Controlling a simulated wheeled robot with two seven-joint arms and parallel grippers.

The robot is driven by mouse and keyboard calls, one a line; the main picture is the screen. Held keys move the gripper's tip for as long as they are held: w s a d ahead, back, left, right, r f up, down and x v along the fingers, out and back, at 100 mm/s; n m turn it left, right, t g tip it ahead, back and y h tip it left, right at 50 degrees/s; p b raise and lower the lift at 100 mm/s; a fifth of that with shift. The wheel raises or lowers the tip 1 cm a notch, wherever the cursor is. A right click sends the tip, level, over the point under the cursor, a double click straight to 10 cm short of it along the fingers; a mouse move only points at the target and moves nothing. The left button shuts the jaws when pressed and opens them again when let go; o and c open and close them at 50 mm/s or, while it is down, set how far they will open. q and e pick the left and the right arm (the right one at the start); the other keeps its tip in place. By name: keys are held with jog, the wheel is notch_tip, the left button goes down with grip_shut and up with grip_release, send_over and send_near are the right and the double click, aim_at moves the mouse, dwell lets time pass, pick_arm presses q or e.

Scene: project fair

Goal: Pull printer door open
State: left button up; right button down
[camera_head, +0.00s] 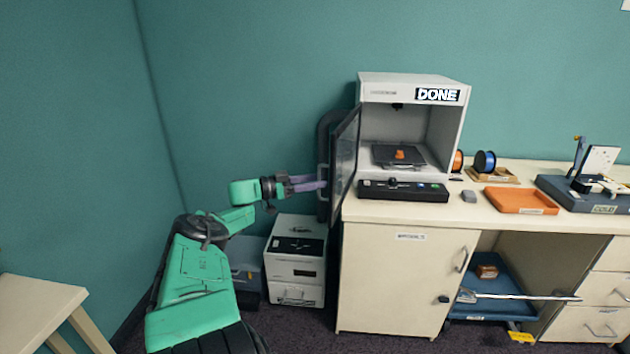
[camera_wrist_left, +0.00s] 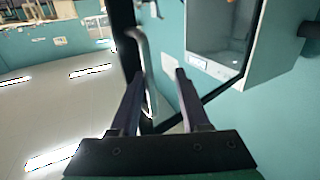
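The printer (camera_head: 410,85) is a white box on the counter with a "DONE" label. Its dark-framed glass door (camera_head: 345,155) is swung out at the left side, leaving the chamber front open. A small orange print (camera_head: 400,154) sits on the dark plate inside. My left gripper (camera_head: 324,184) is at the door's outer side, by the pale handle (camera_head: 322,172). In the left wrist view its two fingers (camera_wrist_left: 158,73) are apart, and the handle (camera_wrist_left: 146,70) passes between them, closer to the left finger. Whether a finger touches it I cannot tell. My right gripper is not in view.
The counter's cabinet (camera_head: 400,280) is below the printer. A white box unit (camera_head: 297,262) stands on the floor under my left gripper. An orange tray (camera_head: 520,200) and spools (camera_head: 485,161) are to the right. A wooden table (camera_head: 35,310) is at lower left.

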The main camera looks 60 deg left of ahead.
pick_arm(q)
jog(key=shift+s+d+r, duration=0.1)
jog(key=shift+r, duration=0.1)
jog(key=p+v, duration=0.1)
jog(key=v, duration=1.3)
jog(key=shift+s, duration=0.25)
